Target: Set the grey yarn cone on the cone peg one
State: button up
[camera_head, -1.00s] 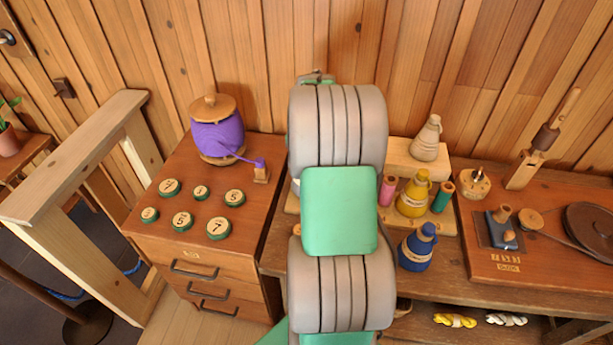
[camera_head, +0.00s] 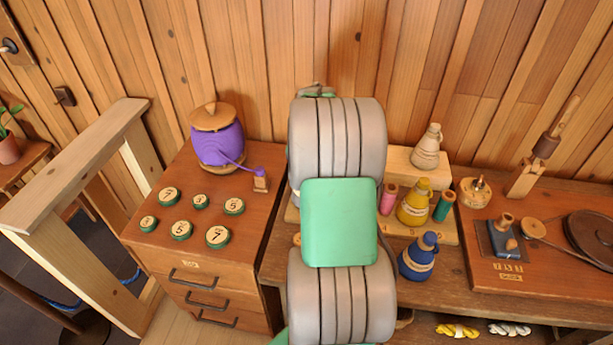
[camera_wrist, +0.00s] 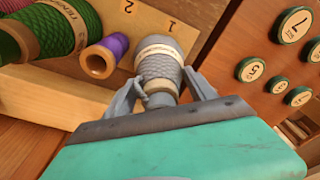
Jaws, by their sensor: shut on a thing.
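The grey yarn cone (camera_wrist: 160,68) shows in the wrist view, with textured grey yarn and a pale band. My gripper (camera_wrist: 163,88) is shut on its narrow end, one finger on each side. The cone's wide end points away from me, close to the printed "1" on the wooden peg board (camera_wrist: 195,14). I cannot tell whether the cone touches the board or sits around a peg; cone peg one is not visible. In the head view my arm hides the gripper and the grey cone; the board's right part (camera_head: 447,237) shows.
A purple spool (camera_wrist: 104,57) and a green cone (camera_wrist: 38,32) stand beside the grey cone. In the head view, a yellow cone (camera_head: 413,205), a pink spool (camera_head: 388,199) and a blue cone (camera_head: 418,258) stand right of my arm. The drawer cabinet (camera_head: 190,262) is at left.

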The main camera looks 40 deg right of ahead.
jog(key=shift+f+b, duration=0.4)
jog(key=shift+f, duration=0.15)
dwell(0.4)
jog(key=o, duration=1.6)
jog(key=shift+s+a+r+p, duration=0.1)
jog(key=shift+s+r+p, duration=0.1)
jog(key=shift+r+p, duration=1.35)
jog(key=shift+s+a+r+p, duration=0.2)
jog(key=shift+r+p, duration=0.6)
jog(key=shift+r, duration=1.3)
jog(key=shift+s+d+r+p, duration=0.1)
jog(key=shift+s+r+p, duration=0.15)
jog(key=shift+r+p, duration=1.3)
jog(key=shift+r+b, duration=0.25)
jog(key=shift+b, duration=0.15)
